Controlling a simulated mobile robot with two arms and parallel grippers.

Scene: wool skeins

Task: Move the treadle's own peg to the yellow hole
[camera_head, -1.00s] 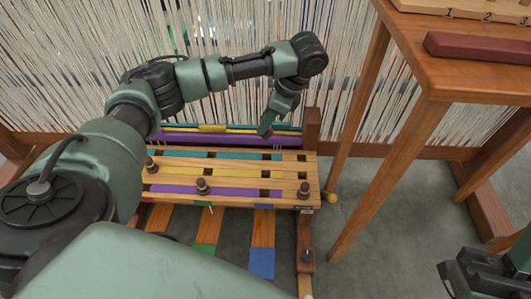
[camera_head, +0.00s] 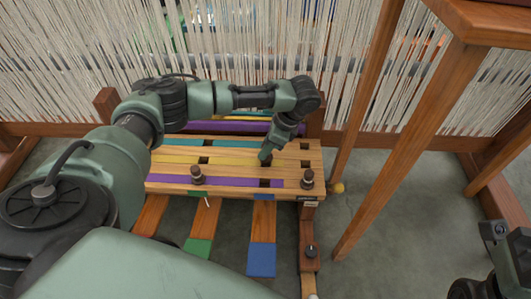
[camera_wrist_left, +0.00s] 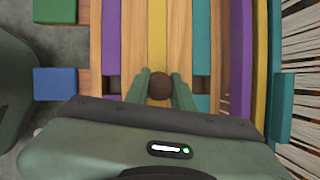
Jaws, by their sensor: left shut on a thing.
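The peg board (camera_head: 225,187) has teal, yellow and purple stripes with dark square holes. My left gripper (camera_head: 266,156) is over the board, in line with the blue treadle (camera_head: 262,258). In the left wrist view it is shut on a brown peg (camera_wrist_left: 159,86), whose round top lies over the yellow stripe (camera_wrist_left: 157,35). Dark holes show on either side, in the purple stripe and the teal stripe. I cannot tell how deep the peg sits. Two other pegs stand on the board's purple row, one left (camera_head: 198,174) and one right (camera_head: 307,180).
The green treadle (camera_head: 198,247) is left of the blue one. White warp threads (camera_head: 400,80) hang behind the board. A wooden table's legs (camera_head: 370,185) stand to the right. My right gripper (camera_head: 475,292) is partly cut off at the lower right, over bare floor.

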